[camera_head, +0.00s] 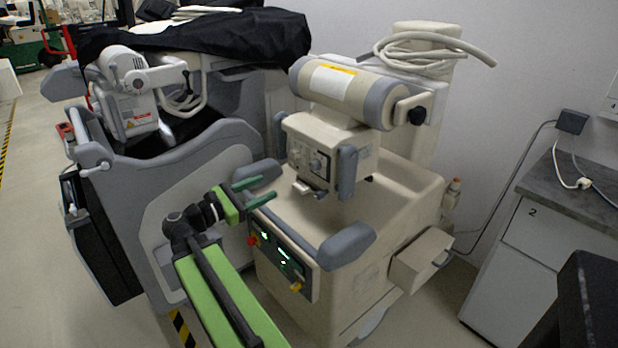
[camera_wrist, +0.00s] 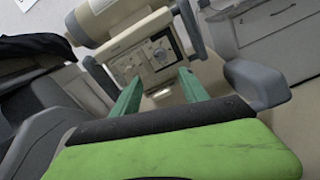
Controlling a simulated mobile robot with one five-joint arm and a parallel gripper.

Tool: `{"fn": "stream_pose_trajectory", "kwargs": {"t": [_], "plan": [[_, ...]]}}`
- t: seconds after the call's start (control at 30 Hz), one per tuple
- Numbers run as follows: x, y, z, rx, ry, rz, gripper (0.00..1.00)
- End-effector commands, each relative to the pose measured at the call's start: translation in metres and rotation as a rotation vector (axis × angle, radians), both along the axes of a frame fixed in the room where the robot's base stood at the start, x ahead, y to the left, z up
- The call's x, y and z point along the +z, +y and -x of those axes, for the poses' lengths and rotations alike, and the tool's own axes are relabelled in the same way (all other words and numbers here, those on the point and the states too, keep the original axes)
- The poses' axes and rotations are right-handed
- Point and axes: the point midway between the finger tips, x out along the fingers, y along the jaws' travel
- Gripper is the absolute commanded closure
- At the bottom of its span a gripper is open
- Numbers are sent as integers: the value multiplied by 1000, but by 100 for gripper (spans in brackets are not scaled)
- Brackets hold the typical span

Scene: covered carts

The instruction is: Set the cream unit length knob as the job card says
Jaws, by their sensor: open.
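The cream unit (camera_head: 415,190) is a cart with a boxy head (camera_head: 333,140) under a thick cylinder (camera_head: 345,88). The head's front panel has a round knob (camera_head: 317,164) and smaller controls; I cannot read which is the length knob. The panel (camera_wrist: 143,62) also shows in the wrist view, beyond my fingertips. My gripper (camera_head: 265,189) is open and empty, with green fingers apart, in front of and below left of the head, touching no knob. In the wrist view my gripper (camera_wrist: 160,76) points toward the panel. No readable job card shows; a white label sits on the cylinder.
A grey unit (camera_head: 200,180) under a black cover (camera_head: 200,38) stands close on the left. The cream unit's grey front handle (camera_head: 347,245) and lit control panel (camera_head: 283,262) lie right of my arm. A counter with drawers (camera_head: 565,225) stands at right.

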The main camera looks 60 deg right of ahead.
Motion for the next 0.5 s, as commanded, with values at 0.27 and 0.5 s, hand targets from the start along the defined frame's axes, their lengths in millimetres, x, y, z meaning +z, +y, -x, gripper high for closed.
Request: {"fn": "stream_pose_trajectory", "kwargs": {"t": [0.27,0.5], "plan": [[1,-41,14,-4,-4,-2,48],[0,-100,33,-5,-4,-3,48]]}}
